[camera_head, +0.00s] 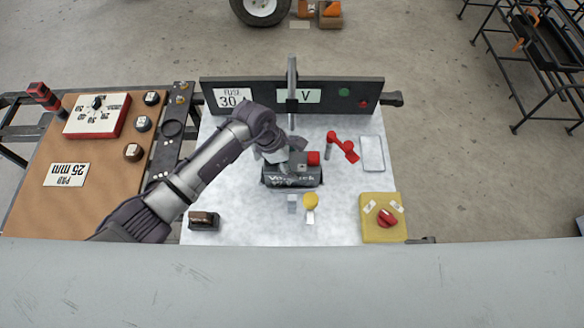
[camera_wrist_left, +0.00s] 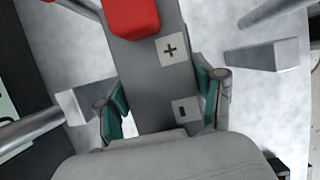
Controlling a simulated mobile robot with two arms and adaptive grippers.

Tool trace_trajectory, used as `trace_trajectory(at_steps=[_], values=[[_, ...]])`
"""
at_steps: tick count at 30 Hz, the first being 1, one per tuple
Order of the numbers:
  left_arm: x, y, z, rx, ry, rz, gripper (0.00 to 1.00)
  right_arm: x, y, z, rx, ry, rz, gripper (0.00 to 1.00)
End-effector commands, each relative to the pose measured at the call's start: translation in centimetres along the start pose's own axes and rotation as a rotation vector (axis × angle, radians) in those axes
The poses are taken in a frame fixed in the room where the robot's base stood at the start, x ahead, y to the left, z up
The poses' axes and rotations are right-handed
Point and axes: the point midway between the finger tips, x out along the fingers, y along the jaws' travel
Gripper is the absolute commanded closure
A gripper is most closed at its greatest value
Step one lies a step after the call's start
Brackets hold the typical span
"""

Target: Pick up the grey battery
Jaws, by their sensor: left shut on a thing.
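The grey battery (camera_head: 292,180) is a dark grey box with white lettering near the middle of the white board, with a red cap on its right end. In the left wrist view, its grey top (camera_wrist_left: 150,65) shows plus and minus labels and the red cap. My left gripper (camera_head: 277,155) comes down on it from above left. In the left wrist view, the gripper's teal-padded fingers (camera_wrist_left: 162,103) are shut on the battery's two sides, near the minus label. Whether the battery touches the board or is lifted cannot be told. My right gripper is not in view.
A grey block (camera_head: 292,203) and a yellow-topped part (camera_head: 311,203) stand in front of the battery. A red lever (camera_head: 343,147) is right of it, and a yellow switch box (camera_head: 383,218) front right. A dark panel (camera_head: 355,90) with a metal post (camera_head: 291,75) stands behind.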

Motion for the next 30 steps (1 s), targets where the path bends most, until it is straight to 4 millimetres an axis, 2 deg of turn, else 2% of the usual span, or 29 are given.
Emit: trace_trajectory(at_steps=[1, 6, 7, 17, 30], values=[[0.0, 0.0, 0.0, 0.0, 0.0, 0.001, 0.71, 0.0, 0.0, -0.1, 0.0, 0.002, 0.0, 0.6], [0.0, 0.1, 0.0, 0.0, 0.0, 0.001, 1.0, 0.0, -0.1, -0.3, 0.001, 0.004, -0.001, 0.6], [-0.5, 0.4, 0.5, 0.004, -0.011, 0.01, 1.0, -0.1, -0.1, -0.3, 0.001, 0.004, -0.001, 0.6], [-1.0, 0.4, 0.7, 0.005, -0.011, 0.011, 1.0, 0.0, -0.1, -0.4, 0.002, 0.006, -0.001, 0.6], [-6.9, 0.4, 3.1, 0.007, -0.01, 0.013, 1.0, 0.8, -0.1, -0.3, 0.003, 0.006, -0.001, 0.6]])
